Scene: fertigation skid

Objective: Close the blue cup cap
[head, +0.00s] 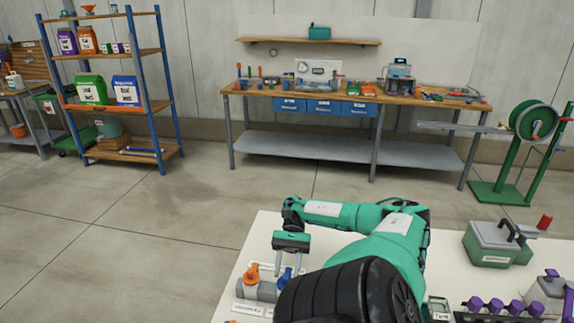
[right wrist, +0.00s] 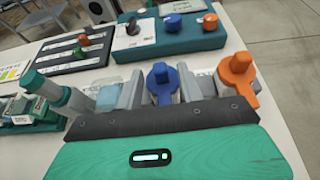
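The blue cup cap (right wrist: 162,84) has a raised knob and a tab, and sits on a grey body; I cannot tell whether it is fully closed. In the head view the blue cap (head: 285,274) is partly hidden by my arm. An orange cap (right wrist: 237,78) of like shape stands to its right in the wrist view, and it also shows in the head view (head: 250,273). My right gripper (right wrist: 167,88) is open, with one grey finger on each side of the blue cap; contact is not clear. It also shows in the head view (head: 288,270). My left gripper is not in view.
In the wrist view, a teal box (right wrist: 196,43) with several knobs and a dark panel (right wrist: 55,60) stand beyond the caps. The white table (head: 252,240) also holds a green case (head: 495,243) at right.

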